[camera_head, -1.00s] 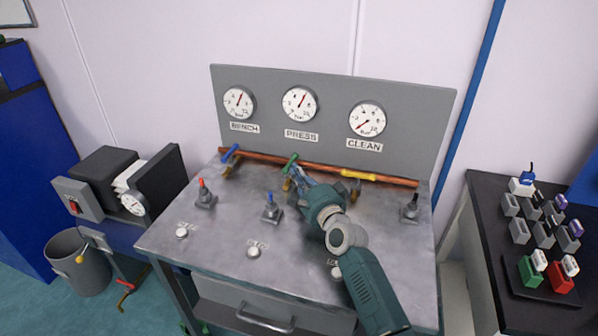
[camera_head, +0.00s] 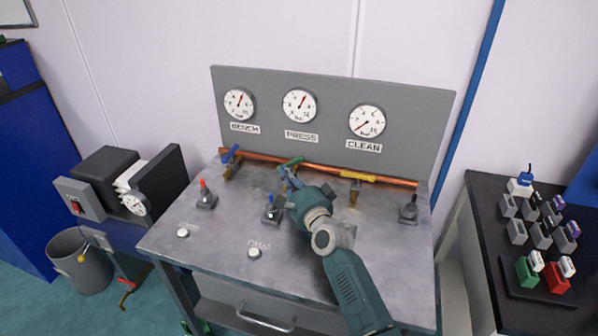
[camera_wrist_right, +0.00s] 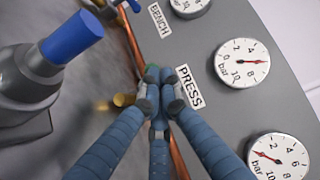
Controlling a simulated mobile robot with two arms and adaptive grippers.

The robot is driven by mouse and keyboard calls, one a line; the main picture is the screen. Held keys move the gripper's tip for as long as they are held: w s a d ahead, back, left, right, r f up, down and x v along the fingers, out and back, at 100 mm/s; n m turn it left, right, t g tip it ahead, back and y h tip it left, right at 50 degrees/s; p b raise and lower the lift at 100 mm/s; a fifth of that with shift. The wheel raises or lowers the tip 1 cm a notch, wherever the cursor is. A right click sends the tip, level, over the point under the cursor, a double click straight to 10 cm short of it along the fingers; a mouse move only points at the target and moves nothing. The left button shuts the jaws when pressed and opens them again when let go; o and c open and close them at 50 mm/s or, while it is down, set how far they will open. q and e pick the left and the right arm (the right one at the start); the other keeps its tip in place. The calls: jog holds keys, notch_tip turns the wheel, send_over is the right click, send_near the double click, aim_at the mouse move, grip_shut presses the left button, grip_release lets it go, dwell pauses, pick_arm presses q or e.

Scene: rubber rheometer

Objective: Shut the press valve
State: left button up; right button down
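The press valve's green handle (camera_head: 292,162) sits on the copper pipe below the PRESS gauge (camera_head: 300,103). It lies slanted, nearer the line of the pipe than across it. My right gripper (camera_head: 287,174) is at the near-left part of this handle, its fingers brought together. In the right wrist view the fingertips (camera_wrist_right: 160,85) are bunched, with a little green of the handle (camera_wrist_right: 150,71) showing just beyond them. They seem to touch it, but the contact is hidden. The PRESS gauge needle points up to the right in the head view. My left gripper is not in view.
The blue BENCH handle (camera_head: 230,153) stands across the pipe (camera_head: 320,167); the yellow CLEAN handle (camera_head: 357,177) lies along it. A blue-topped switch (camera_head: 271,209) stands close left of my gripper, with a red-topped one (camera_head: 205,196) farther left. The bench's front left is mostly clear.

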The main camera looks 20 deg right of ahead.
jog(key=shift+w+a, duration=0.95)
jog(key=shift+a, duration=0.15)
jog(key=shift+w+a, duration=0.1)
jog(key=shift+w, duration=0.05)
jog(key=s, duration=0.4)
jog(key=s+d, duration=0.1)
jog(key=s, duration=0.7)
jog(key=shift+d, duration=0.2)
